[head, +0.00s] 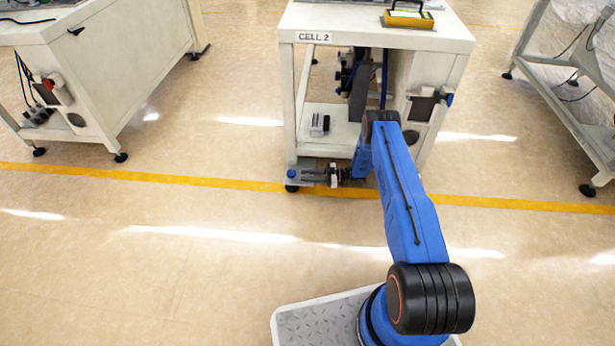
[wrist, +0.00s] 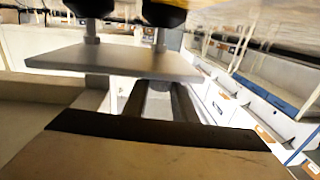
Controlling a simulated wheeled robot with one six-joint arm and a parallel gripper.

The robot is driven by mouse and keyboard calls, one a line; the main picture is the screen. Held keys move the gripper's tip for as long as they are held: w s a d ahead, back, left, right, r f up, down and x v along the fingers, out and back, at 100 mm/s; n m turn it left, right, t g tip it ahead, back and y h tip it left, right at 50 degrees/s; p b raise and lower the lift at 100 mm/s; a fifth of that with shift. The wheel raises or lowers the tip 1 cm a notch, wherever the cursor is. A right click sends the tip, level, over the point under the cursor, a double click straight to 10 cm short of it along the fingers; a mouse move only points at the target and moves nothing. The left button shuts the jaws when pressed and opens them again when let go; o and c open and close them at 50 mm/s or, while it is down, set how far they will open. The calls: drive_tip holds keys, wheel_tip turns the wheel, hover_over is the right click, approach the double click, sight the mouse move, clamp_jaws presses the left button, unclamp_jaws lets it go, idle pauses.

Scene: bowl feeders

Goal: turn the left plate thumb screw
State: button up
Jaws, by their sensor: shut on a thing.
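My gripper (head: 303,175) is low at the front left leg of the CELL 2 bench, its fingers pointing left. A small blue knob (head: 291,173) shows at the fingertips; I take it for the left plate thumb screw. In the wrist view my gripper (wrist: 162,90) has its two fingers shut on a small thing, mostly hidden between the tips. A flat grey plate (wrist: 115,62) lies across the view just beyond and above the fingertips. Two stems with black ends stand over it. How far the screw is turned cannot be told.
The white CELL 2 bench (head: 370,35) carries a yellow-framed device (head: 408,18). A small grey block (head: 319,125) is on its lower shelf. Another bench (head: 110,70) stands left and a frame (head: 570,100) right. A yellow line (head: 150,178) crosses the floor, which is clear in front.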

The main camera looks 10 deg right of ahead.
drive_tip(key=o, duration=1)
drive_tip(key=shift+o, duration=0.2)
drive_tip(key=v, duration=1.2)
